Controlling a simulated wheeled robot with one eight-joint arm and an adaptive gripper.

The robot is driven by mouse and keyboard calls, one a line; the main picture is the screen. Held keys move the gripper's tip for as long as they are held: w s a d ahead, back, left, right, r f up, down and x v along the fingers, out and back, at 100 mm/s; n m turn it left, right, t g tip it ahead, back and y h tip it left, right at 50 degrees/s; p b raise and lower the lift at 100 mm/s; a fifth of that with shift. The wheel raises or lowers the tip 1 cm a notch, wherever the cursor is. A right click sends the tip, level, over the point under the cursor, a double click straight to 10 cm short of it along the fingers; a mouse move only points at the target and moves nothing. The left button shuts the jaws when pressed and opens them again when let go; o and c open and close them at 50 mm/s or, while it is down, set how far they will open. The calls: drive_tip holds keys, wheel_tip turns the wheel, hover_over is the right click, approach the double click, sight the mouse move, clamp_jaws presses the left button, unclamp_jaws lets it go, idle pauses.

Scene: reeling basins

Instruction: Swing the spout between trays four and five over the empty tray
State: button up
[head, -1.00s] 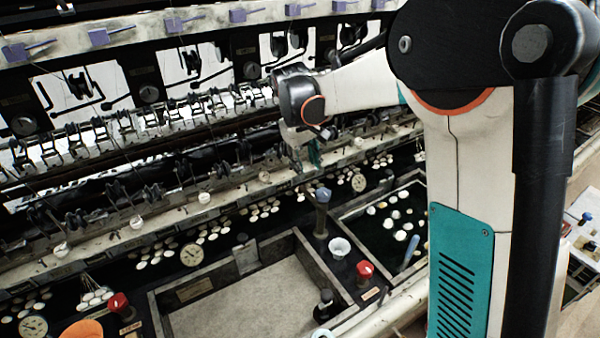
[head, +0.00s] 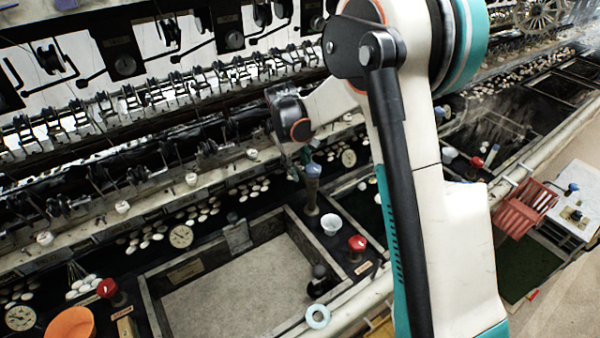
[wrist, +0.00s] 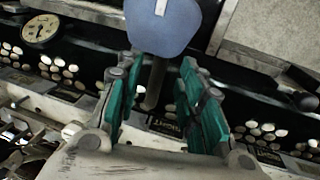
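The spout (head: 312,192), a grey-blue post with a blue knob on top, stands upright on the divider at the right of the empty tray (head: 278,222). That tray shows a bare pale floor. My gripper (head: 304,156) is just behind and above the knob in the head view, small and partly hidden. In the wrist view my gripper (wrist: 160,80) is open, with teal pads on both fingers. The blue knob (wrist: 165,25) shows just beyond the fingertips, and a dark stem (wrist: 155,85) lies in line with the gap. I cannot tell whether the fingers touch it.
A white bowl (head: 331,223) and a red valve knob (head: 357,243) stand on the same divider. A black knob (head: 320,271) and a pale blue ring (head: 318,316) are at the tray's front right. A reeling rack (head: 140,105) runs behind. An orange bowl (head: 72,322) is front left.

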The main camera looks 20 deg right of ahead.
drive_tip(key=shift+d+f, duration=0.15)
drive_tip(key=shift+f, duration=0.75)
clamp_jaws()
drive_tip(key=s+a+n+y+b, duration=0.1)
drive_tip(key=s+n, duration=0.3)
drive_tip(key=n, duration=0.5)
drive_tip(key=s+a+n+t+y+b, duration=0.1)
drive_tip(key=s+a+n, duration=0.1)
drive_tip(key=n, duration=0.7)
drive_tip(key=shift+s+y, duration=0.4)
drive_tip(key=shift+s, duration=0.45)
